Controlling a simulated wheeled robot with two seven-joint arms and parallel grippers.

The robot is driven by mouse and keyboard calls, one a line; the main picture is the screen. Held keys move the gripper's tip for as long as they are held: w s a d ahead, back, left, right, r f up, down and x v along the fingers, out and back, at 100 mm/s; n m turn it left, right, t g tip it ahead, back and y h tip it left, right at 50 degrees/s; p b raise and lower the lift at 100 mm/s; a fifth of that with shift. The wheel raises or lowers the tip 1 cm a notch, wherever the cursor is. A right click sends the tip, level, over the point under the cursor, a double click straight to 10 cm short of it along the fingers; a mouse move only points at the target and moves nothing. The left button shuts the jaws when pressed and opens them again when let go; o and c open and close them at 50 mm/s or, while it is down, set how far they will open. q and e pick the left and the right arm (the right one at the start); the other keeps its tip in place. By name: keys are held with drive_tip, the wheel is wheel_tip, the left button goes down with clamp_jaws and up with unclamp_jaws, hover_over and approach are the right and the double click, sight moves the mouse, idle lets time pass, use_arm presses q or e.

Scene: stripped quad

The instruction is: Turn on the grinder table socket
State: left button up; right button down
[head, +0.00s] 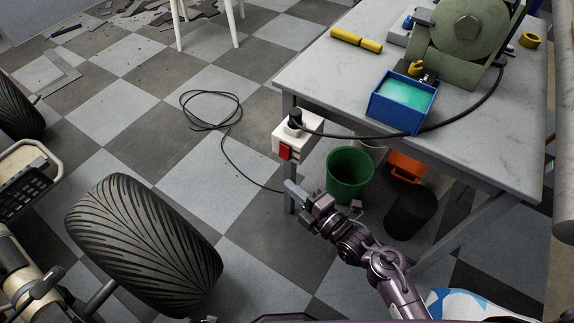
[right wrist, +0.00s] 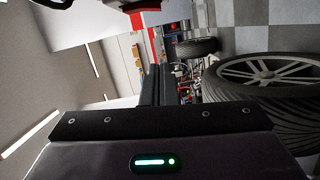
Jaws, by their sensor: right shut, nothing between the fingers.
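The grinder table socket is a white box (head: 296,133) fixed at the left corner of the grey table (head: 330,82). A black plug (head: 295,117) stands in its top, with a cable running from it. A red switch (head: 285,152) is on its front face. My right gripper (head: 293,188) is shut and empty, a little below the switch and apart from it, near the table leg. In the right wrist view its dark fingers (right wrist: 156,86) are together. A pale box edge with a red part shows at the top there. My left gripper is not in view.
A green grinder (head: 465,35) and a blue tray (head: 402,103) stand on the table. A green bucket (head: 349,174), an orange bin (head: 405,166) and a black bin (head: 410,212) are underneath. A large tyre (head: 145,245) stands at left. A loose cable (head: 212,110) lies on the floor.

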sight(284, 152)
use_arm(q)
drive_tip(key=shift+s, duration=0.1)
use_arm(e)
drive_tip(key=w+a, duration=0.1)
drive_tip(key=w, duration=0.6)
drive_tip(key=shift+w+a+f, duration=0.15)
drive_tip(key=shift+w+f, duration=0.1)
drive_tip(key=shift+f, duration=0.1)
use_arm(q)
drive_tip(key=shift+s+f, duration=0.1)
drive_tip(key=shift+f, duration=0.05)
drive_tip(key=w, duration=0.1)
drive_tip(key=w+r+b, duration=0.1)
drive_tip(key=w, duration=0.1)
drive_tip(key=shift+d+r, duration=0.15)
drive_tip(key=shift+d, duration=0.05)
use_arm(e)
drive_tip(key=shift+w+d+f+n, duration=0.1)
drive_tip(key=shift+w+d+n, duration=0.2)
drive_tip(key=shift+n, duration=0.2)
drive_tip(key=shift+a, duration=0.1)
